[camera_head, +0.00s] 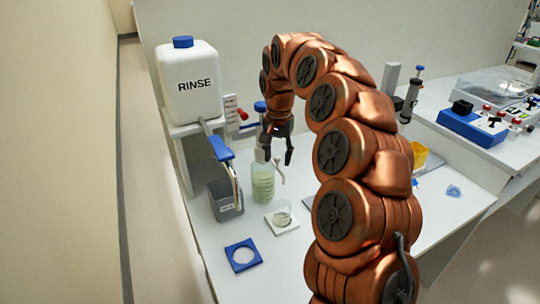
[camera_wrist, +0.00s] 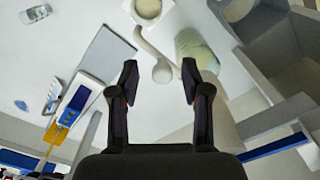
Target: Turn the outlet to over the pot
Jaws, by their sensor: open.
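The RINSE container (camera_head: 190,85) stands on a raised white shelf. Its tap has a blue lever (camera_head: 221,148), and a thin pale outlet pipe (camera_head: 236,182) curves down in front of the grey bin (camera_head: 219,199). A small clear pot (camera_head: 283,219) stands on a white pad right of the bin; a round vessel at the top of the wrist view (camera_wrist: 148,8) appears to be this pot. The fingers also show in the wrist view (camera_wrist: 161,78).
A bottle of greenish liquid (camera_head: 263,185) stands between the bin and my gripper. A pale knobbed stick (camera_head: 280,172) is beside it. A blue square with a round opening (camera_head: 243,256) lies in front. A blue device (camera_head: 472,127) stands on the right bench.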

